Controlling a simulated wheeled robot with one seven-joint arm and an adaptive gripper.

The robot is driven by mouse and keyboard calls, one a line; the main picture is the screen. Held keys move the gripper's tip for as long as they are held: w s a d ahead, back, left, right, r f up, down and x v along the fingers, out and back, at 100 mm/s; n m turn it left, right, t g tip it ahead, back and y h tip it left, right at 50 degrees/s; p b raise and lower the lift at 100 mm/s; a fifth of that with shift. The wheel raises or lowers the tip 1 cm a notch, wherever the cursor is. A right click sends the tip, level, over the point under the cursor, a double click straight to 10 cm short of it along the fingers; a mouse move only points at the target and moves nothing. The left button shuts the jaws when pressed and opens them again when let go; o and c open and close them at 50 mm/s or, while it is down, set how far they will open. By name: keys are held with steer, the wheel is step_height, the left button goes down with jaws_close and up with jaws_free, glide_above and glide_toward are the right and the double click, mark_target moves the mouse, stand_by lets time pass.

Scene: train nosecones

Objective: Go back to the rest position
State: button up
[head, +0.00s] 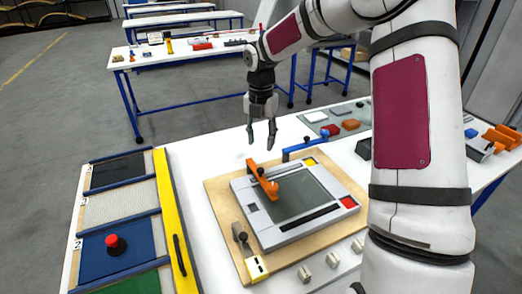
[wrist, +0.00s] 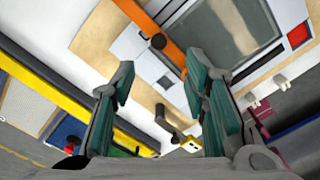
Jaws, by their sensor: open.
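My gripper (head: 261,133) hangs above the white table, fingers pointing down. It is open and empty, higher than the orange clamp lever (head: 263,178) on the flat grey-white panel unit (head: 262,222). In the wrist view my gripper (wrist: 155,90) shows its two teal-padded fingers spread apart with nothing between them. The orange lever (wrist: 150,28) lies beyond the fingertips in that view, apart from them. My white arm with dark red patches reaches in from the right of the head view.
The panel unit sits on a wooden board (head: 222,200). A blue clamp lever (head: 305,147) stands behind it. At left are lanes with a yellow rail (head: 172,220) and a red-topped knob (head: 115,244). Colored blocks (head: 331,130) lie at the back. Other tables (head: 190,52) stand beyond open floor.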

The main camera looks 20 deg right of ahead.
steer(key=shift+r, duration=0.6)
steer(key=s+a+r+m+t+h, duration=0.1)
steer(key=s+a+r+m, duration=0.2)
steer(key=s+r+m, duration=0.45)
steer(key=s+a+r+m+t+h, duration=0.1)
steer(key=s+a+r+m, duration=0.2)
steer(key=s+r+m, duration=0.4)
steer(key=s+a+m+t+y, duration=0.1)
steer(key=s+m, duration=0.5)
steer(key=s, duration=0.2)
steer(key=s+a+r+m+t+y, duration=0.1)
steer(key=s+a+m+t, duration=0.1)
steer(key=s+m, duration=0.4)
steer(key=shift+s+r+m+t, duration=0.3)
steer(key=shift+s+m, duration=0.05)
steer(key=shift+s, duration=1.05)
